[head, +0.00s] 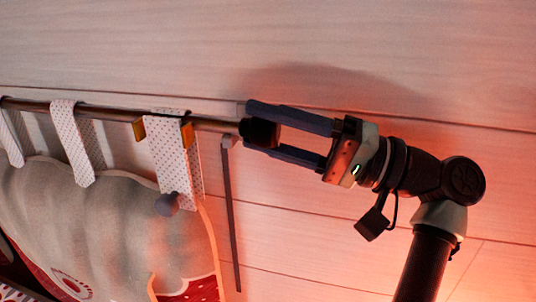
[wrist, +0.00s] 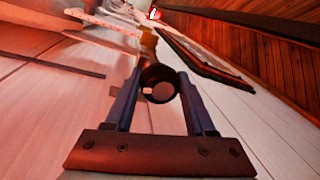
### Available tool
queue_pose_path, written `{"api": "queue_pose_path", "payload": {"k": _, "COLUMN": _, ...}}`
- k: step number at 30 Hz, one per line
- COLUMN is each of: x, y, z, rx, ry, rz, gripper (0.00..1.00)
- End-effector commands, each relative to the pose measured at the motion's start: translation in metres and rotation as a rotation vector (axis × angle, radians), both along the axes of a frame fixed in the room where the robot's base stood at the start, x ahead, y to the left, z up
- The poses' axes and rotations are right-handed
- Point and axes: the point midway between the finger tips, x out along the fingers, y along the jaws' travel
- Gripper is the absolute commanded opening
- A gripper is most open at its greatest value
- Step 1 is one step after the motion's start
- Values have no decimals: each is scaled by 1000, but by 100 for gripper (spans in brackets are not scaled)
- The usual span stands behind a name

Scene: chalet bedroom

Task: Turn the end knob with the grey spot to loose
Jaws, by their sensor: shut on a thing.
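The end knob (head: 262,132) is a dark round cap at the right end of the curtain rod (head: 219,125). In the wrist view its round face (wrist: 160,84) points toward the camera, with a small light grey spot (wrist: 147,90) at its left side. My gripper (head: 258,129) is shut on the knob, one blue finger above it and one below it in the head view. In the wrist view the fingers (wrist: 157,90) lie on both sides of the knob. The fingers partly cover the knob's edges.
White dotted fabric loops (head: 172,160) hang the grey and red cloth (head: 110,215) from the rod. Two orange-yellow pieces (head: 187,134) sit by the nearest loop. A thin dark bar (head: 230,215) hangs below the knob along the pale panelled wall (head: 350,45).

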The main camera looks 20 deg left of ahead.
Motion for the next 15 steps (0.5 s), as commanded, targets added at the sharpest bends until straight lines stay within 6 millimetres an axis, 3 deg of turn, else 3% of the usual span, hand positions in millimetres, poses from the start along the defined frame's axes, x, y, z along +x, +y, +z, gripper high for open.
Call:
{"api": "queue_pose_path", "payload": {"k": 1, "x": 0, "y": 0, "z": -7, "rx": -3, "ry": -37, "rz": 4, "gripper": 0}}
{"api": "queue_pose_path", "payload": {"k": 15, "x": 0, "y": 0, "z": -4, "rx": -5, "ry": -290, "rz": 3, "gripper": 0}}
